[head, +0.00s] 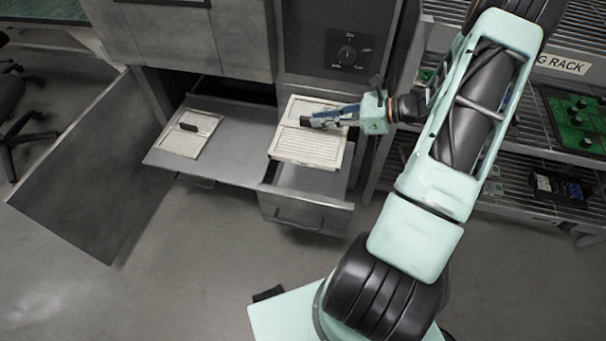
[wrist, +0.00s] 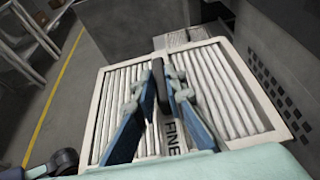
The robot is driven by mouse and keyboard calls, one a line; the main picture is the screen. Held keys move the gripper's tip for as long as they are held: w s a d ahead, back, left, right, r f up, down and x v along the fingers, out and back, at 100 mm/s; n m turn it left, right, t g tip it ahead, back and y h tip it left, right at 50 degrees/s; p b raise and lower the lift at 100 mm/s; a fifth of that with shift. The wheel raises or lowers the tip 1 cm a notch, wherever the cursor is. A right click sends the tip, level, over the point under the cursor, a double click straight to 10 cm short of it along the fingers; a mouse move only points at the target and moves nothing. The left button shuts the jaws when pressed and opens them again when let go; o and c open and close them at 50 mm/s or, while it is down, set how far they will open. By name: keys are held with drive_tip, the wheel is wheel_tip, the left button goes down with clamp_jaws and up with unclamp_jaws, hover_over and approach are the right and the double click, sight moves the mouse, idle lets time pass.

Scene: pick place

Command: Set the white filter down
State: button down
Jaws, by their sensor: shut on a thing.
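The white filter (head: 308,149) is a flat, pleated panel with a pale frame. In the head view it is over the right part of the pulled-out shelf and the open drawer; I cannot tell if it touches them. My gripper (head: 305,122) is shut on the filter's dark middle handle. In the wrist view the filter (wrist: 222,85) fills the middle of the picture, with the word "FINE" on it. The fingers of my gripper (wrist: 160,72) come together at the handle. My gripper hides part of the filter's middle.
A second white filter (head: 184,138) with a dark handle lies on the left of the grey shelf (head: 236,150). An open drawer (head: 306,206) sits below on the right. An open cabinet door (head: 85,165) stands at the left. A metal rack (head: 520,120) stands at the right.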

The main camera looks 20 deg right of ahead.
drive_tip(key=shift+w+f, duration=0.1)
drive_tip(key=shift+f, duration=0.25)
drive_tip(key=b, duration=0.7)
hover_over(317, 187)
wheel_tip(317, 187, down, 28)
drive_tip(key=shift+r, duration=0.1)
drive_tip(key=shift+f+b, duration=0.3)
drive_tip(key=shift+b, duration=0.1)
drive_tip(key=c, duration=2)
unclamp_jaws()
drive_tip(key=shift+r, duration=0.1)
drive_tip(key=shift+o, duration=0.2)
drive_tip(key=shift+r+p, duration=0.3)
drive_tip(key=shift+p, duration=0.15)
drive_tip(key=p+v, duration=0.1)
drive_tip(key=v, duration=1.1)
drive_tip(key=shift+p, duration=0.3)
